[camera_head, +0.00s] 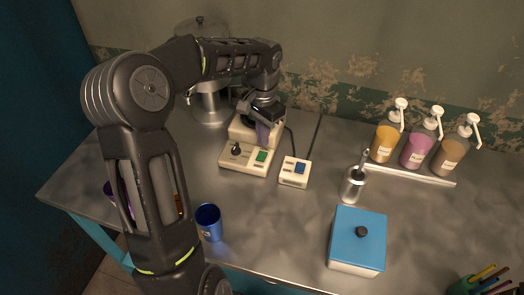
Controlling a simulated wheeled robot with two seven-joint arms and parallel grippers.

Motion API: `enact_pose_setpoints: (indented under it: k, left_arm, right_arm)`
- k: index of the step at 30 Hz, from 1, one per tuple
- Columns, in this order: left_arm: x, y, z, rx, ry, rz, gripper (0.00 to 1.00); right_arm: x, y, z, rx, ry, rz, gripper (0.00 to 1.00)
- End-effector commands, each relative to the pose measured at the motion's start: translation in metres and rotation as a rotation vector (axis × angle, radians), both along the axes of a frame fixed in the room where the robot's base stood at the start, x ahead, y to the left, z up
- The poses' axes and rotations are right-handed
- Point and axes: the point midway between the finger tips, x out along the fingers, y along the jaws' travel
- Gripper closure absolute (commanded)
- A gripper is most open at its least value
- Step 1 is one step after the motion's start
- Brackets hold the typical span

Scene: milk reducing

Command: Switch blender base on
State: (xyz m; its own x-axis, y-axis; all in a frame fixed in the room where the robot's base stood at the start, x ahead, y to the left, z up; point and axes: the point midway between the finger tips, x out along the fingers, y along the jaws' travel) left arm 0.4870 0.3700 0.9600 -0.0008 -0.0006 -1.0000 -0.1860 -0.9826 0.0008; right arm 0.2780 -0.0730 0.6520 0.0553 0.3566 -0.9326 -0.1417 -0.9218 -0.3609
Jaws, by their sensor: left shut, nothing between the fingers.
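The blender base (240,159) is cream-coloured and stands on the metal table behind the left arm's reach. A black knob (237,151) and a green switch (261,156) sit on its front panel. My left gripper (263,133) is shut and empty, pointing down just above the base, over its upper part near the green switch. I cannot tell whether it touches the base. The gripper and wrist hide part of the base's top. My right gripper is not in view.
A small white box with a blue switch (300,168) stands right of the base. A metal pot (209,105) is behind. A blue cup (209,222), blue-lidded box (357,240), metal canister (352,186) and pump bottles (417,150) stand around.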

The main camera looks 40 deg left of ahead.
Motion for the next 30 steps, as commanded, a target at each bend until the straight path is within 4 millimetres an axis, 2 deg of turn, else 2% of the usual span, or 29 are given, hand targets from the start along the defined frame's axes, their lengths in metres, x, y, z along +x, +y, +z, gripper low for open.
enact_pose_setpoints:
  k: [1,9,30]
  left_arm:
    - [0.0,0.0,0.009,0.0,-0.001,0.0,1.0]
    - [0.0,0.0,0.03,0.001,0.0,-0.001,1.0]
    - [0.0,0.0,0.031,0.001,0.0,-0.001,1.0]
  right_arm:
    - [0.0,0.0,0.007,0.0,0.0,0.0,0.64]
    - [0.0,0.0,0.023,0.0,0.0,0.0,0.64]
    - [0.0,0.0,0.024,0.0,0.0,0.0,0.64]
